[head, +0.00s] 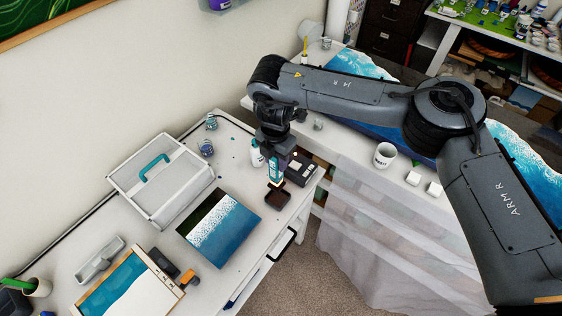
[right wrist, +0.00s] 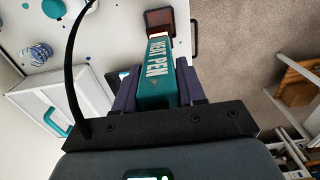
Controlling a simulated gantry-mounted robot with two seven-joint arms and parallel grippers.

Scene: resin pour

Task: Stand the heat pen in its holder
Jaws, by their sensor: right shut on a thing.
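The heat pen (head: 276,171) is a teal pen with white lettering, held roughly upright with its lower end down. My right gripper (head: 272,160) is shut on it; the pen also shows between the fingers in the right wrist view (right wrist: 156,75). A small dark square tray (head: 278,199), which looks like the holder, sits on the white bench just below the pen's lower end. I cannot tell whether the pen touches it. My left gripper is not in view.
A black box (head: 301,170) stands close to the right of the pen. A white bottle (head: 256,154) stands near the gripper. The bench's front edge is close.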

